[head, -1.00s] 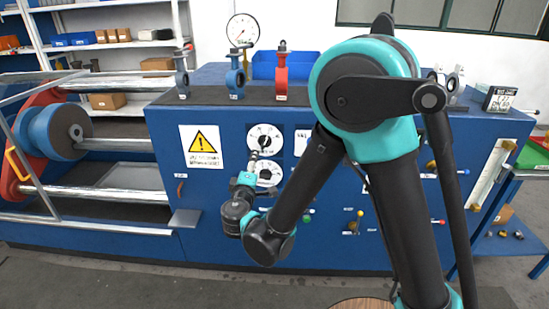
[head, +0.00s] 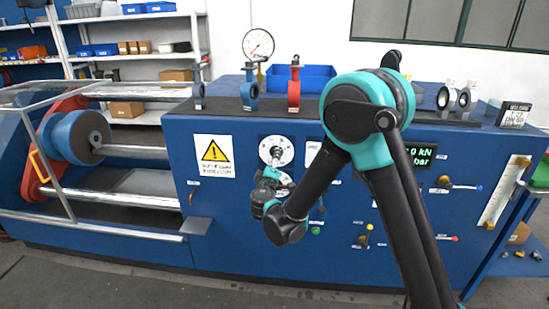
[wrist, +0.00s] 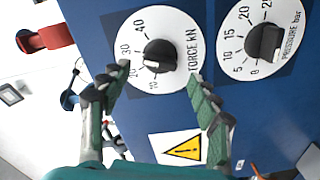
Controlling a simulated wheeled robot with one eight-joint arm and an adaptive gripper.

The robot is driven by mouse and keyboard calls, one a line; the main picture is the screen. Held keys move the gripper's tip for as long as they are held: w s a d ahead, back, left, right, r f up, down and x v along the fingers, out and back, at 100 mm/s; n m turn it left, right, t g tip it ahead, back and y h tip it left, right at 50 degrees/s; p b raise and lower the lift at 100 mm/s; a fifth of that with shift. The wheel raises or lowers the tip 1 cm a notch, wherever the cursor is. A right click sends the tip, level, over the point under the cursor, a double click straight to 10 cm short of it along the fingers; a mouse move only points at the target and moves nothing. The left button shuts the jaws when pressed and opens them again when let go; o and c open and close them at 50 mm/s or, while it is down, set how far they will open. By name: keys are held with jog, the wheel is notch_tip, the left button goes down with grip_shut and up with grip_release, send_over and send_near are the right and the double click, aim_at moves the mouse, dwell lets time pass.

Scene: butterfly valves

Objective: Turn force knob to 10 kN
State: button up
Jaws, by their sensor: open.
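The force knob (wrist: 161,55) is a black knob on a white round dial marked FORCE kN in the wrist view. Its white mark points to the lower left, near the 20. The force dial (head: 287,146) also shows on the blue cabinet in the head view, its lower part behind my gripper (head: 275,170). In the wrist view my gripper (wrist: 158,72) is open, with one green-padded finger on each side of the knob's lower side. No clear contact shows. The gap between fingertips and panel cannot be judged.
The pressure dial (wrist: 243,52) with its own black knob (wrist: 265,42) sits beside the force dial. A yellow warning sign (head: 214,155) is left of the dials. A pressure gauge (head: 258,45) and coloured valves stand on top. A display (head: 415,152) is partly hidden by my arm.

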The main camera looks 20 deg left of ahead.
jog(key=shift+x, duration=2.15)
jog(key=shift+d, duration=0.1)
jog(key=c, duration=1.2)
jog(key=shift+o, duration=0.2)
jog(key=shift+n, duration=0.3)
jog(key=shift+f+n, duration=0.2)
jog(key=shift+n, duration=8.4)
